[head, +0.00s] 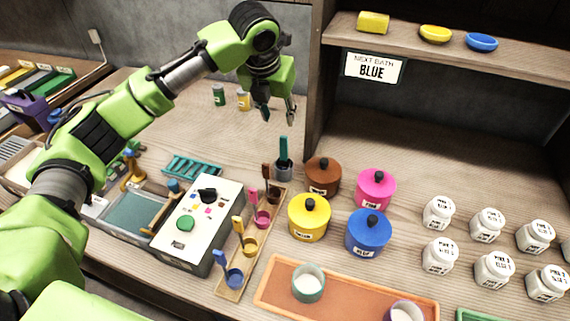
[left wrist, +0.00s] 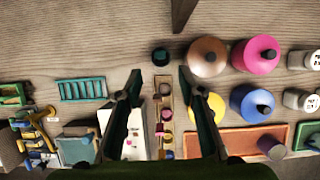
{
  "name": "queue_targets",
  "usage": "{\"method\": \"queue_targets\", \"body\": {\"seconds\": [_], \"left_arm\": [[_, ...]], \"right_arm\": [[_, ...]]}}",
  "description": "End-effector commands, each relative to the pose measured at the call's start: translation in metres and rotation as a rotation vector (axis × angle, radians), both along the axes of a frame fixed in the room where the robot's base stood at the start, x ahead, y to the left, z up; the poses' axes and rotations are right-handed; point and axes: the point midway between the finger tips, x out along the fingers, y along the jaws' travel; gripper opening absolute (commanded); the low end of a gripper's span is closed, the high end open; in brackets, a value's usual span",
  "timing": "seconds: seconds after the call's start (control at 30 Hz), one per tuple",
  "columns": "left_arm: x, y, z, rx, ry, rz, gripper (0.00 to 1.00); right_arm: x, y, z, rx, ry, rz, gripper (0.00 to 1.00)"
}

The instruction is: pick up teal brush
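The teal brush (head: 283,150) stands upright in a small grey cup (head: 283,170) at the far end of the wooden brush rack (head: 232,287). My left gripper (head: 279,115) is open and empty, above the teal brush and apart from it. In the left wrist view the two fingers (left wrist: 160,75) are spread wide. A dark teal round shape (left wrist: 160,57), seen from above, lies between and just beyond the fingertips; it appears to be the brush in its cup. My right gripper is not in view.
Brown (head: 323,177), pink (head: 376,188), yellow (head: 309,217) and blue (head: 368,233) lidded pots stand right of the rack. A control box (head: 200,225) stands to its left. The shelf's upright post (head: 318,80) rises close to the gripper's right.

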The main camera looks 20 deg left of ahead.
Motion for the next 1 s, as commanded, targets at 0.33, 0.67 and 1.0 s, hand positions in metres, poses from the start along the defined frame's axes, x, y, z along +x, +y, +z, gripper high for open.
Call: {"method": "queue_targets", "body": {"seconds": [0.33,0.67,1.0], "left_arm": [[0.024,-0.001,-0.059,0.0,0.003,0.001,0.36],[0.032,-0.001,-0.086,0.001,0.004,0.001,0.36],[0.044,-0.001,-0.124,0.0,-0.001,0.0,0.36]], "right_arm": [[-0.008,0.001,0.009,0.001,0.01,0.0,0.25],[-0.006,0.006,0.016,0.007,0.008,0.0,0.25],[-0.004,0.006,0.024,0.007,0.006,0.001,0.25]]}}
